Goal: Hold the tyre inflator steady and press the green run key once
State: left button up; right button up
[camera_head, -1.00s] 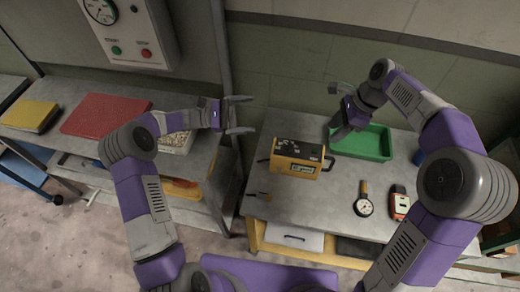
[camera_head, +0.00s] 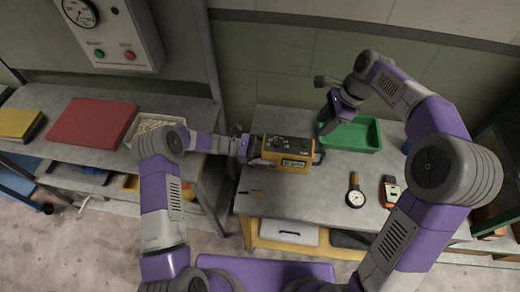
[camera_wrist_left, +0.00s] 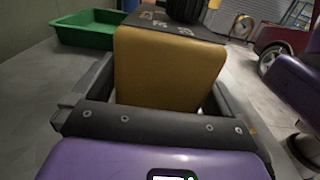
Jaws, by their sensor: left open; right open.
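The tyre inflator (camera_head: 272,157) is a yellow box with a dark top and a small display on its front, standing upright on the grey bench. In the left wrist view its plain yellow end (camera_wrist_left: 168,70) fills the space between the fingers. My left gripper (camera_head: 257,149) is at the inflator's left end, open, with a finger on either side; I cannot tell whether they touch it. My right gripper (camera_head: 329,112) is open and empty, pointing down by the green tray, behind and right of the inflator. I cannot make out the green run key among the small top markings.
The green tray (camera_head: 362,149) sits behind and right of the inflator. A round gauge (camera_head: 355,198) and a red-and-white handheld device (camera_head: 391,192) lie at the bench's right. A red board (camera_head: 92,122) lies on the left bench. A wall panel (camera_head: 125,35) has a green and a red button.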

pick_arm(q)
jog(key=shift+d, duration=0.35)
jog(key=c, duration=1.6)
pick_arm(e)
grip_shut()
dwell(0.5)
